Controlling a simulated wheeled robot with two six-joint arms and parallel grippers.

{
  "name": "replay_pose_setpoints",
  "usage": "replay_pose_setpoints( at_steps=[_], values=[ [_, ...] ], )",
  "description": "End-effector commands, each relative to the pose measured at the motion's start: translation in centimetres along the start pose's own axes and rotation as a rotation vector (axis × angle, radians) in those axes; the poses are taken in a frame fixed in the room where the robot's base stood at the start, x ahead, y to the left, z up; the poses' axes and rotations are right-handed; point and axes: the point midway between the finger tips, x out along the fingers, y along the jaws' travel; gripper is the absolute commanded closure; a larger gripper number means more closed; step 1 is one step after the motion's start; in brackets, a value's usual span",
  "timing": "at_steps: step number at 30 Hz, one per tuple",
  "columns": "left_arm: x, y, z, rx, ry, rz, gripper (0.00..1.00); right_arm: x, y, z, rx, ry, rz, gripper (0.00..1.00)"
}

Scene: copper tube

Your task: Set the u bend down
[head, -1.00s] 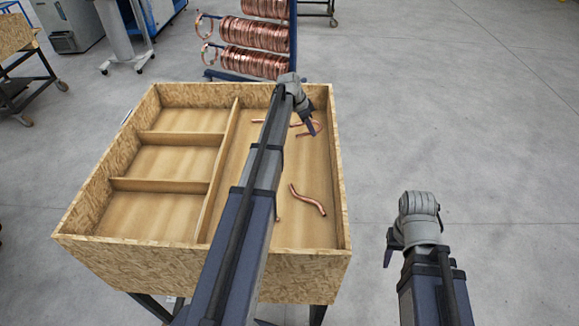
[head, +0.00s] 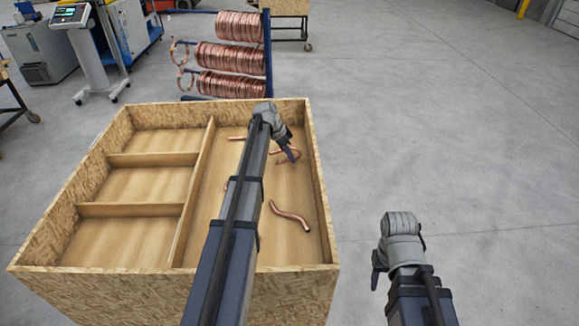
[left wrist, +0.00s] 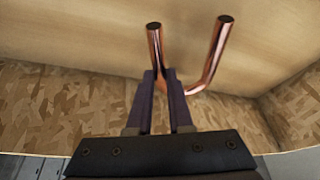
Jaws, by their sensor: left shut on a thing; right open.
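My left gripper (head: 288,154) is inside the large right compartment of the wooden bin (head: 321,205), near its far right part. It is shut on one leg of the copper u bend (head: 297,155). In the left wrist view the u bend (left wrist: 214,58) has both open ends pointing away from the gripper, with the fingers (left wrist: 160,82) around the left leg. I cannot tell whether it touches the bin floor. My right gripper (head: 378,268) is open and empty, outside the bin to the right.
An S-shaped copper tube (head: 290,216) lies nearer in the same compartment, and another short tube (head: 238,138) lies to the far left. The three small left compartments look empty. A rack of copper coils (head: 232,56) stands behind the bin.

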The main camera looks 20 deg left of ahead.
Motion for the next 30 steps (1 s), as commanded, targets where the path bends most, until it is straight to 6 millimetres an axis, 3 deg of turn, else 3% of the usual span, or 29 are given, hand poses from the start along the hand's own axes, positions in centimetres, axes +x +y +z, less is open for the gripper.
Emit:
replay_pose_setpoints(
  at_steps=[9, 22, 23, 30],
  values=[
    [3.4, 0.0, 1.4, 0.0, 0.0, 0.0, 1.0, 3.6, -0.3, -0.2, 0.001, 0.001, 0.0, 0.5],
    [3.7, 0.0, 1.5, 0.0, 0.0, 0.0, 1.0, 4.0, -0.4, -0.3, 0.001, 0.001, 0.0, 0.5],
    [3.6, 0.0, 1.5, 0.0, 0.0, 0.0, 0.79, 3.9, -0.3, -0.2, 0.0, 0.001, 0.0, 0.5],
    [3.5, 0.0, 1.5, 0.0, 0.0, 0.0, 0.52, 3.8, -0.3, -0.2, 0.0, 0.001, 0.0, 0.5]
  ],
)
